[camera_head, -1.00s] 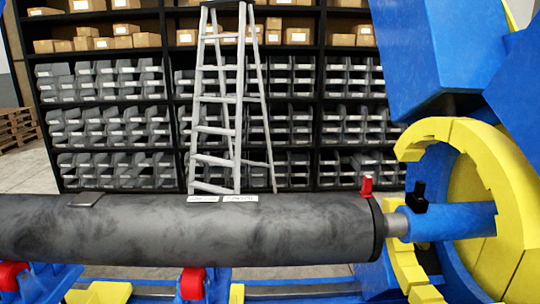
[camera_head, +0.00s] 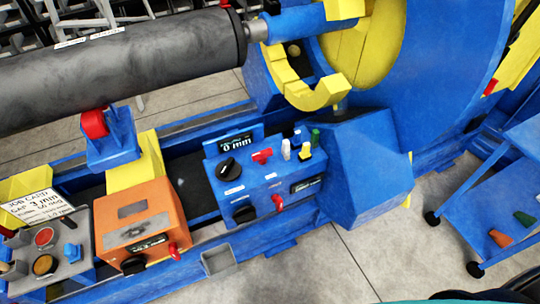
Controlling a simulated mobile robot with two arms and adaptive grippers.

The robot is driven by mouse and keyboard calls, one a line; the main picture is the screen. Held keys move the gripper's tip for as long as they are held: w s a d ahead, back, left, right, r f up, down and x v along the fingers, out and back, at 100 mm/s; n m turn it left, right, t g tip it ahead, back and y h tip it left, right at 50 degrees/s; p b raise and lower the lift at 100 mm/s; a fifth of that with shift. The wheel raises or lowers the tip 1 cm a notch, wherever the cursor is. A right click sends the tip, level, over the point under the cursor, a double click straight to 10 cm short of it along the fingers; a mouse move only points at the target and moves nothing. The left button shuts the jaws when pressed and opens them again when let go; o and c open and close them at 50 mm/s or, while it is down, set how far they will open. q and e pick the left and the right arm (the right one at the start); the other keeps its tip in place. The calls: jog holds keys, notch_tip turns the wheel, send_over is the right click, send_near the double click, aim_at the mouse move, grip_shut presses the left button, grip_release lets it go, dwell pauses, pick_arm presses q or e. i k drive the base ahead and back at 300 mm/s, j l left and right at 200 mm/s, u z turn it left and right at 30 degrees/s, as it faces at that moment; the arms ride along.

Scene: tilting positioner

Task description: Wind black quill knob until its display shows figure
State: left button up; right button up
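A blue control box (camera_head: 262,178) stands on the machine bed in the middle of the head view. A black knob (camera_head: 228,169) sits on its top at the left, with a white label below it. Behind that knob a dark display (camera_head: 237,143) reads 0 mm. A second black knob (camera_head: 245,213) is on the box's front face, and a small dark display (camera_head: 306,185) there is too small to read. The labels are unreadable, so I cannot tell which knob is the quill's. Neither of my grippers is in view.
An orange box (camera_head: 140,222) with its own black knob (camera_head: 133,265) stands to the left. A job card (camera_head: 38,207) shows a gap of 3 mm. The grey roller (camera_head: 120,65) hangs above. A blue cart (camera_head: 510,205) is at the right, with bare floor (camera_head: 350,265) in front.

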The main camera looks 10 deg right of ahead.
aim_at(228, 170)
jog(key=i+l+u, duration=0.1)
jog(key=l+u, duration=0.2)
jog(key=l, duration=0.6)
jog(key=l+u, duration=0.35)
jog(key=l, duration=0.6)
jog(key=k+l+u, duration=0.15)
jog(key=l+u, duration=0.15)
jog(key=l, duration=0.6)
